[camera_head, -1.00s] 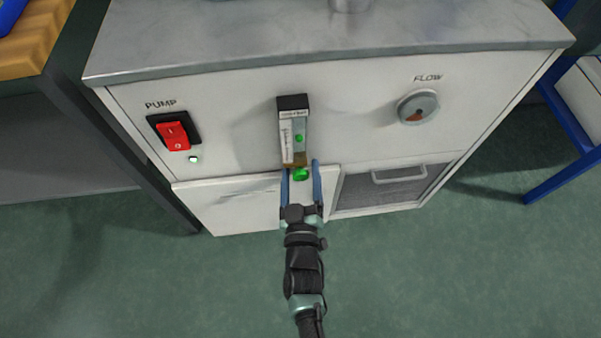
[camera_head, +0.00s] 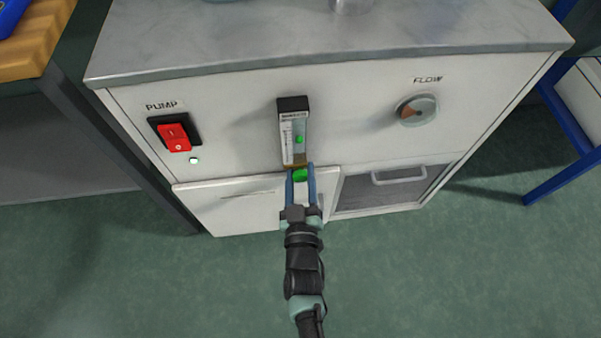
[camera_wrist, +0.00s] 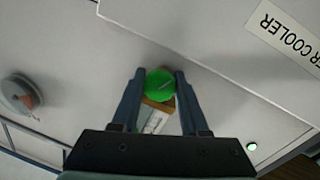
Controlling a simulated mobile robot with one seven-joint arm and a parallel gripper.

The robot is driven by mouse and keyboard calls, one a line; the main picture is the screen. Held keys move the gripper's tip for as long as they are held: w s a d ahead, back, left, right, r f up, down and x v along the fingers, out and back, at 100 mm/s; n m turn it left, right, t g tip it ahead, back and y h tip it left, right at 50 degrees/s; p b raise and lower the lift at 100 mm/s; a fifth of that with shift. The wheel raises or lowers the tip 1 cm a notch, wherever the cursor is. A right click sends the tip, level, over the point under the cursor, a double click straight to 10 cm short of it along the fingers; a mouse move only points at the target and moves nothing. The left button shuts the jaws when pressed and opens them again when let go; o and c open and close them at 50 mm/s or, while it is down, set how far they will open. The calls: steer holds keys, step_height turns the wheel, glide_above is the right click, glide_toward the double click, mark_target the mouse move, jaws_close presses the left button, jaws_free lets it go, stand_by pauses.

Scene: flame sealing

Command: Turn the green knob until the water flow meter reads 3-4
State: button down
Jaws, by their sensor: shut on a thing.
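The green knob (camera_head: 300,175) sits at the bottom of the water flow meter (camera_head: 294,128) on the cabinet's front panel. The meter is a clear upright tube with a black top, a white scale and a green float inside; the scale numbers are too small to read. My gripper (camera_head: 300,172) reaches up from below and is shut on the knob, one blue finger on each side. The wrist view shows the knob (camera_wrist: 159,84) between the two dark fingertips, with part of the meter (camera_wrist: 152,120) behind it.
A red pump switch (camera_head: 174,136) with a lit green lamp (camera_head: 194,161) is left of the meter. A round flow dial (camera_head: 416,111) is on the right. Green floor (camera_head: 420,280) below is clear.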

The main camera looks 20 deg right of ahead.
steer(key=m, duration=0.4)
steer(key=shift+m, duration=0.4)
steer(key=shift+m+g+y, duration=0.3)
steer(key=shift+m+y, duration=0.2)
steer(key=shift+m, duration=1)
steer(key=shift+c, duration=2.1)
jaws_free()
steer(key=p+v, duration=0.3)
steer(key=v, duration=1)
